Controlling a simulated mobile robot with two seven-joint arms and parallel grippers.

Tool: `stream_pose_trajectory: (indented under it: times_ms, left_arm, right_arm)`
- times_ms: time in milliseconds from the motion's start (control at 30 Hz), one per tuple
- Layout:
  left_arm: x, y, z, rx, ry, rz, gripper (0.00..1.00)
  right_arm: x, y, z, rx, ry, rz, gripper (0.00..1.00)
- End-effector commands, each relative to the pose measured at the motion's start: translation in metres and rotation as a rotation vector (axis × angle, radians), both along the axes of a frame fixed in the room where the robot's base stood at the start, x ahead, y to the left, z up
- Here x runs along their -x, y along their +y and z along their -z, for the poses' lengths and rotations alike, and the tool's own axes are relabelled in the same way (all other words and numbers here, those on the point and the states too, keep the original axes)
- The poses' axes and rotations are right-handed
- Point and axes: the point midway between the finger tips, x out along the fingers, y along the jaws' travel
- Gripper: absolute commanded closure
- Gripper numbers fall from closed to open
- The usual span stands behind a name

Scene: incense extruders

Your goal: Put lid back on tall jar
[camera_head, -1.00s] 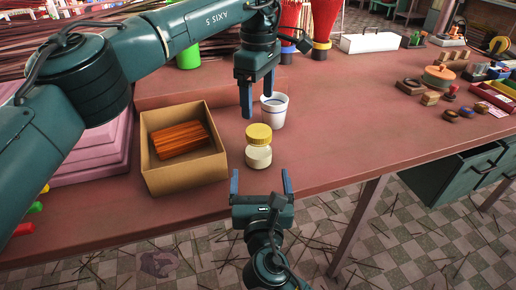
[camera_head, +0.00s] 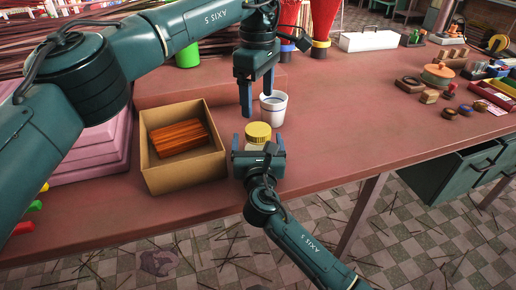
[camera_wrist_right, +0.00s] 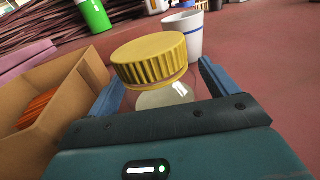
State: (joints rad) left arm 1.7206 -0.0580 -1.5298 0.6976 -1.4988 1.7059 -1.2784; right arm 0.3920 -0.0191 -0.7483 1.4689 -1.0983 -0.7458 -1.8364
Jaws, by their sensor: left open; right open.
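A jar (camera_wrist_right: 166,97) with a pale, clear body stands upright on the table. A ribbed yellow lid (camera_head: 258,132) sits on top of its mouth; the lid also fills the middle of the right wrist view (camera_wrist_right: 150,60). My right gripper (camera_head: 257,138) is open, with one finger on each side of the jar just below the lid; I cannot tell whether they touch it. Its palm hides the lower jar in the head view. My left gripper (camera_head: 256,97) is open and empty, pointing down above the table, behind the jar and by the white cup.
The white cup (camera_head: 273,109) stands just behind the jar. An open cardboard box (camera_head: 205,172) with orange-brown sticks (camera_head: 179,138) stands to the left. The table (camera_head: 345,140) is clear to the right. Small pots and blocks lie at the far right.

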Motion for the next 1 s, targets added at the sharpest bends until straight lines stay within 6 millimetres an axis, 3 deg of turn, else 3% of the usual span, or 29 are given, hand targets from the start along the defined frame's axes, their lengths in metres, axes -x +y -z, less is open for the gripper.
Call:
stream_pose_trajectory:
  times_ms: [133,467,1000]
  left_arm:
    - [0.0000,-0.0001,0.0000,0.000,0.000,0.000,0.21]
    - [0.0000,-0.0001,-0.0001,0.000,0.000,0.000,0.21]
    - [0.0000,-0.0001,0.0000,0.000,0.000,0.000,0.21]
  right_arm:
    - [-0.0097,0.0002,-0.0004,0.000,0.000,0.000,0.14]
    - [-0.0115,0.0002,0.0001,-0.001,0.001,0.000,0.14]
    - [-0.0111,0.0002,0.0002,0.000,0.001,0.000,0.59]
